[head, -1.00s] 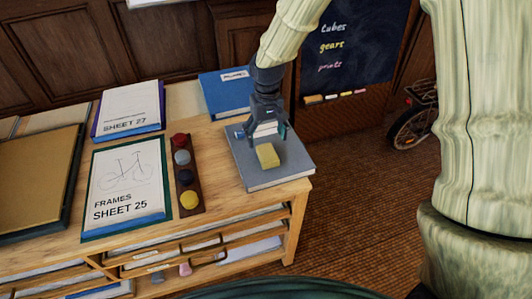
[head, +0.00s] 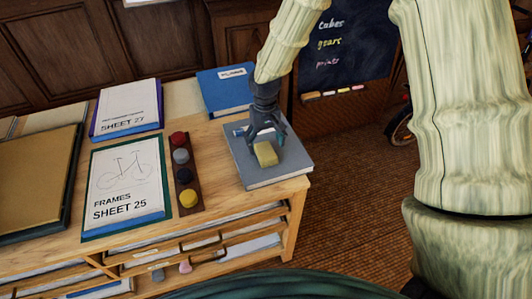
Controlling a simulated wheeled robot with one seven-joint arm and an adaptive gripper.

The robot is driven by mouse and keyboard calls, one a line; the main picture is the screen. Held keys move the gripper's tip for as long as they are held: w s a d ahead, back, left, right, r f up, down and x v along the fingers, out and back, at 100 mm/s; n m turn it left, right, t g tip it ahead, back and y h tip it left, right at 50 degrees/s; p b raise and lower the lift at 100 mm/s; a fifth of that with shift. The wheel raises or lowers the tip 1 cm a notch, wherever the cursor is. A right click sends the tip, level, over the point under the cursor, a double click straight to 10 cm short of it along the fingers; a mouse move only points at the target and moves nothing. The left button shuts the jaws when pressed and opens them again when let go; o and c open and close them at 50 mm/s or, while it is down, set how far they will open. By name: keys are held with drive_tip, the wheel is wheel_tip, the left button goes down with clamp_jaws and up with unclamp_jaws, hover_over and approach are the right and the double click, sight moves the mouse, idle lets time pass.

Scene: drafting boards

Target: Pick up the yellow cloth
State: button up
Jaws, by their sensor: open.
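The yellow cloth (head: 265,154) is a small block-like folded piece. It lies on a grey book or board (head: 262,175) at the right end of the wooden cabinet top. My gripper (head: 266,137) points down just behind and above the cloth, with its fingers spread and nothing between them. I cannot tell whether a fingertip touches the cloth. A small pale item with a blue end (head: 239,132) lies on the grey board to the left of the gripper, partly hidden.
A dark strip with red, grey, black and yellow knobs (head: 183,175) lies left of the grey board. A blue book (head: 226,90) lies behind. Sheet 25 (head: 125,190) and Sheet 27 (head: 127,108) are further left. The cabinet's right edge (head: 305,185) is close by.

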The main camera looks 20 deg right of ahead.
sight(266, 151)
drive_tip(key=shift+w+d+f+p, duration=0.15)
drive_tip(key=shift+f+p, duration=0.3)
drive_tip(key=shift+f, duration=1.55)
drive_tip(key=c, duration=1.1)
drive_tip(key=shift+r, duration=0.1)
drive_tip(key=shift+r+b, duration=0.4)
drive_tip(key=shift+r, duration=0.45)
drive_tip(key=shift+r+b, duration=0.3)
drive_tip(key=shift+r, duration=0.55)
drive_tip(key=s+a+b, duration=0.1)
drive_tip(key=s, duration=0.4)
drive_tip(key=s+a+r+b, duration=0.1)
drive_tip(key=s, duration=0.4)
drive_tip(key=s+a+b, duration=0.1)
drive_tip(key=s, duration=0.4)
drive_tip(key=shift+s+a+r, duration=0.25)
drive_tip(key=shift+s+a, duration=0.05)
drive_tip(key=shift+s, duration=0.05)
